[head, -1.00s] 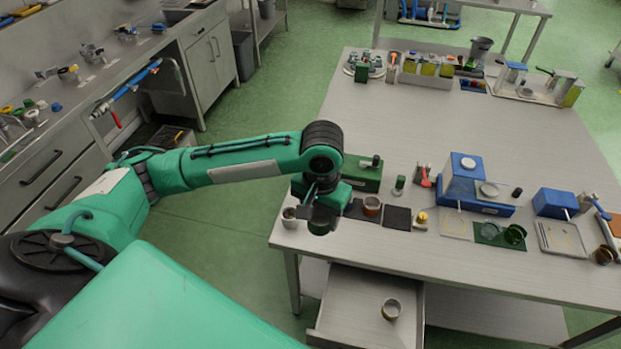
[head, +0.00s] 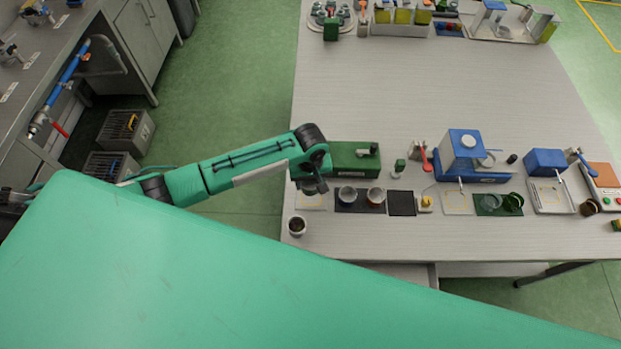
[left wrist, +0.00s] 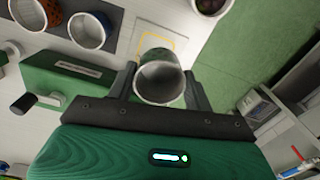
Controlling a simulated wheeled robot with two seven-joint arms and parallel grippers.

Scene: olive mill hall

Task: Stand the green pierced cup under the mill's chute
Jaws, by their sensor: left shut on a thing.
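In the head view the gripper hides this cup. My right gripper is not in view.
A green box machine (head: 352,156) stands just behind my left gripper. Two cups (head: 347,195) (head: 376,197) stand on a dark mat to its right. Another cup (head: 297,226) stands near the table's front left corner. The table's middle (head: 430,85) is bare.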

